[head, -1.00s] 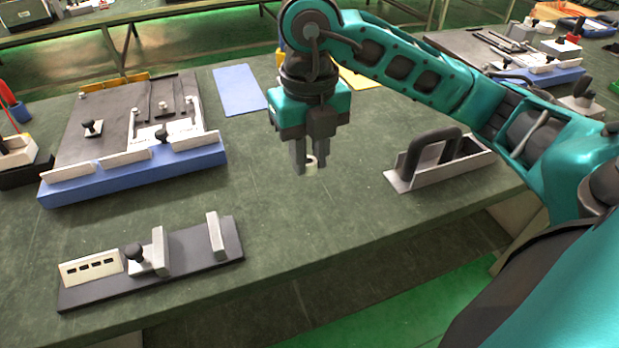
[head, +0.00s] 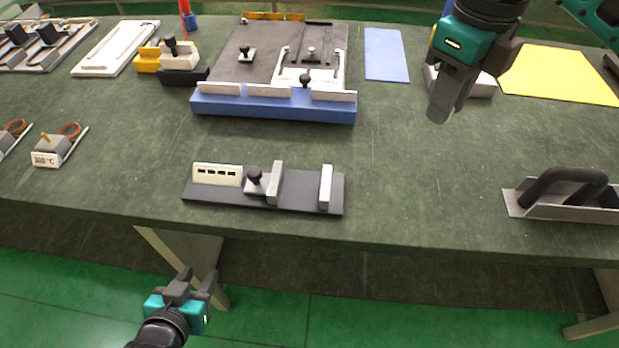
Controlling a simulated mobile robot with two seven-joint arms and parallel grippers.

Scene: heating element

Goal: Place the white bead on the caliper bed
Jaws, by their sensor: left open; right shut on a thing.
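The caliper bed (head: 307,203) is a dark flat bar near the front edge of the table. It bears a cream plate with dark slots, a black-knobbed slider, and two upright light-grey jaws with a bare gap between them. My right gripper (head: 441,108) is in the upper right, up and to the right of the caliper bed, fingers pointing down. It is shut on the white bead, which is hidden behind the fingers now. My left gripper (head: 195,284) is open and empty at the lower left, in front of the table and apart from the bed.
A blue-edged fixture (head: 275,106) with a dark plate stands behind the caliper bed. A grey holder with a black handle (head: 565,190) is at the right. A small block with a cable (head: 58,148) is at the left. The table between bed and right gripper is clear.

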